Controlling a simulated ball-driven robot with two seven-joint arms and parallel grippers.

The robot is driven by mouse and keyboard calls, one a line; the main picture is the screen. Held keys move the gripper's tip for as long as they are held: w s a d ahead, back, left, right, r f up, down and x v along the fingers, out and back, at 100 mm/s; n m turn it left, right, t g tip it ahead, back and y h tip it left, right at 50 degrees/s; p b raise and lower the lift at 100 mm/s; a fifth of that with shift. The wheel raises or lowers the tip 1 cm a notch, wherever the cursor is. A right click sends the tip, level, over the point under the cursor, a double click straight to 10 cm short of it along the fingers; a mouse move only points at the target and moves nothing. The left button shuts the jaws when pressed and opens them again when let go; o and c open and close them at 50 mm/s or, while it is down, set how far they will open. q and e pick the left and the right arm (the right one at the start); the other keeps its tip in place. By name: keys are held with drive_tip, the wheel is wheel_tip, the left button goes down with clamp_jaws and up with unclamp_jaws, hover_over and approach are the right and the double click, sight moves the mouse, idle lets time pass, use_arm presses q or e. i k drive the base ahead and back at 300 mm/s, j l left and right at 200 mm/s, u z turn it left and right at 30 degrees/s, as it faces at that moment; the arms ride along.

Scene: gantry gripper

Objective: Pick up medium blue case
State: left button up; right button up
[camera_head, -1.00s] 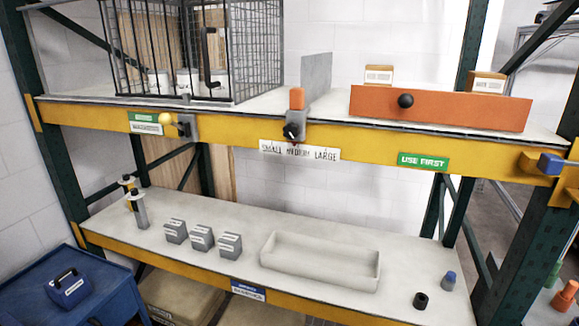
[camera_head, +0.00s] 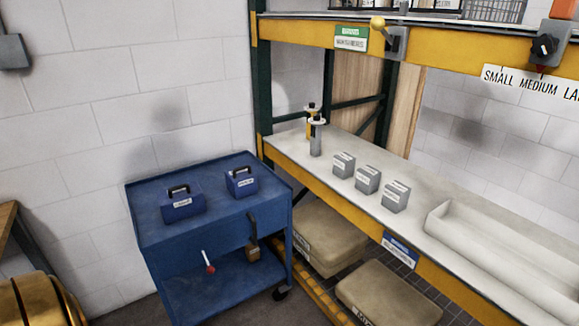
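Two blue cases with black handles and white labels stand on top of a blue cart. The left blue case (camera_head: 184,207) is nearer and looks a little bigger. The right blue case (camera_head: 241,184) stands apart from it, near the cart's back right side. Their labels are too small to read, so I cannot tell which one is the medium case. The blue cart (camera_head: 225,222) stands left of the shelf rack. Neither of my grippers is in view.
A yellow-edged shelf (camera_head: 330,192) right of the cart holds several small grey blocks and a pale tray (camera_head: 500,255). Tan cases (camera_head: 388,293) lie below it. A golden rounded object (camera_head: 40,302) is at lower left.

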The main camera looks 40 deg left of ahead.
sight(241, 182)
drive_tip(key=u, duration=1.55)
